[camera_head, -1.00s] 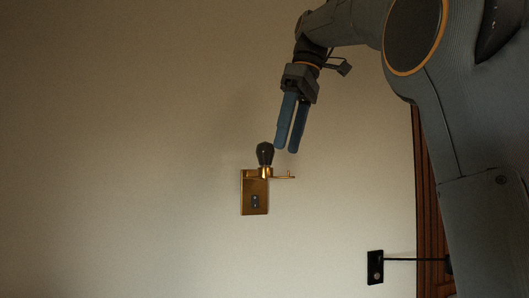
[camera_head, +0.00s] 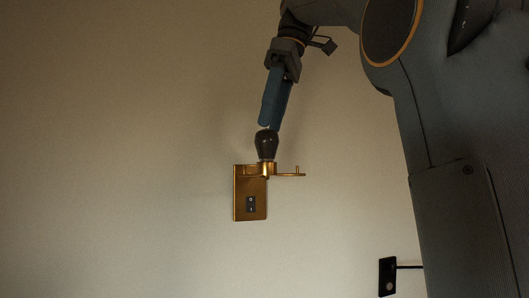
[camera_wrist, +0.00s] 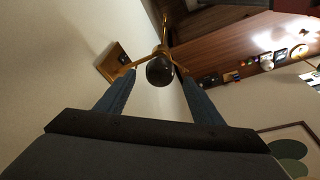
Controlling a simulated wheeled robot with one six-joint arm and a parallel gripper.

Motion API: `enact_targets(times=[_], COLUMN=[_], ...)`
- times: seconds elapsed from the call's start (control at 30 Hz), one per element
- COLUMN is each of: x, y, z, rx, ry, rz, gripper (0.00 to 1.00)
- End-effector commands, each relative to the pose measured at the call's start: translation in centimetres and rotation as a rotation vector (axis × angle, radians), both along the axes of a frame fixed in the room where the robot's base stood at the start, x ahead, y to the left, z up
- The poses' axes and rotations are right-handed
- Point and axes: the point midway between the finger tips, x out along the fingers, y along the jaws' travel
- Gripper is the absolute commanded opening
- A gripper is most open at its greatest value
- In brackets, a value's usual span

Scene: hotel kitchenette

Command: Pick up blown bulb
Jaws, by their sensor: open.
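The blown bulb (camera_head: 267,145) is dark and stands upright in a brass wall lamp holder (camera_head: 250,185). In the wrist view the bulb (camera_wrist: 160,71) shows as a dark round shape ahead of my fingers, near the middle between them. My gripper (camera_head: 270,125) is right above the bulb, pointing down and slightly left, with its blue fingertips close to the bulb's top. The wrist view shows the two fingers (camera_wrist: 156,82) apart, with nothing held. The head view does not show clearly whether a fingertip touches the bulb.
The holder has a switch (camera_head: 251,204) on its plate and a brass side arm (camera_head: 290,174) to the right. The wall behind is plain. In the wrist view a wooden surface (camera_wrist: 225,50) with several small items lies at the upper right.

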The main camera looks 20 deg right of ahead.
Motion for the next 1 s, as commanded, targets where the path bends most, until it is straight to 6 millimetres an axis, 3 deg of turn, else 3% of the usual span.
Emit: enact_targets(times=[0.5, 0.83, 1.0], x=[0.6, 0.7, 0.7], y=[1.1, 1.3, 1.3], z=[-4.7, -5.3, -5.3], rx=[0.000, 0.000, 0.000], ry=[0.003, 0.000, 0.000], rz=[0.003, 0.003, 0.003], gripper=[0.61, 0.61, 0.34])
